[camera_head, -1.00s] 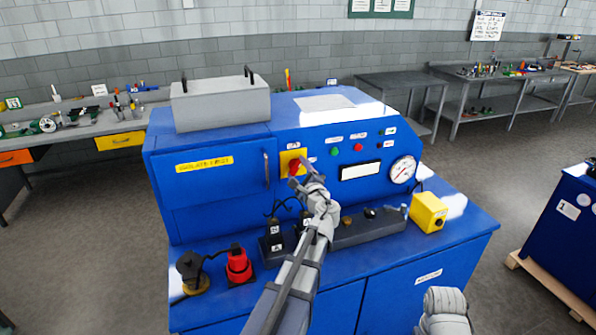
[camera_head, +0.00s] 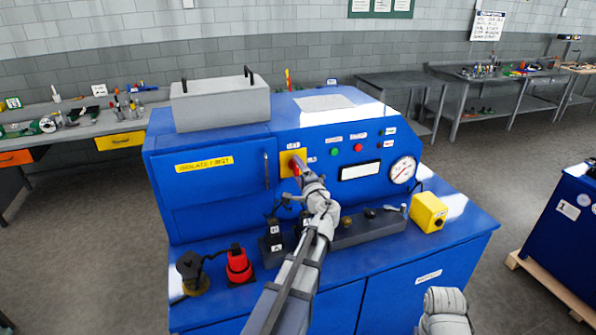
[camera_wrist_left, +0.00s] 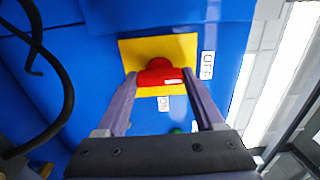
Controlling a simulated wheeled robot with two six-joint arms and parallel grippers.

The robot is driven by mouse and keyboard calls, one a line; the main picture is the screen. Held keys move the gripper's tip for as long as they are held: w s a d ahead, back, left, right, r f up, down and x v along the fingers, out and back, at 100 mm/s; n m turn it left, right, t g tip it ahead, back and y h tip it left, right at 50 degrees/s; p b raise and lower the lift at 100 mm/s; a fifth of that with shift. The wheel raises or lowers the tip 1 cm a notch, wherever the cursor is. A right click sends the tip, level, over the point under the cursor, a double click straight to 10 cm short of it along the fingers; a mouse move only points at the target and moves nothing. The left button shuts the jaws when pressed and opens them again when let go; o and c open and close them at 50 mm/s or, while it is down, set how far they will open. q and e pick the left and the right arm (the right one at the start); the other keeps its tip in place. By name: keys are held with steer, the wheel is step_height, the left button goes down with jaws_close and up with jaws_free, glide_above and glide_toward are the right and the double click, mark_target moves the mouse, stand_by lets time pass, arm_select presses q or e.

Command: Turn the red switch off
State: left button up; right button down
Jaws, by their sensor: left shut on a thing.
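The red switch (camera_head: 294,167) is on a yellow plate (camera_head: 286,157) on the front of the blue machine. My left gripper (camera_head: 299,168) is at the switch and covers part of it in the head view. In the left wrist view the red switch (camera_wrist_left: 160,74) is between the two fingers of my left gripper (camera_wrist_left: 162,85), which is shut on it. The OFF label (camera_wrist_left: 208,64) is to the right of the plate and the ON label (camera_wrist_left: 164,103) is below it. I cannot tell exactly which label the handle points at. My right gripper is not in view; only a grey part of my right arm shows.
A green button (camera_head: 334,152), a red button (camera_head: 358,147) and a gauge (camera_head: 402,170) are right of the switch. A door handle (camera_head: 266,170) is to its left. Below, the ledge carries black blocks (camera_head: 272,240), a red plug (camera_head: 238,263) and a yellow box (camera_head: 428,212).

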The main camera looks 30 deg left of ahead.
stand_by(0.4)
arm_select(q)
steer(key=o, duration=1.4)
steer(key=v, duration=0.7)
steer(key=shift+s+d, duration=0.25)
steer(key=shift+d, duration=0.05)
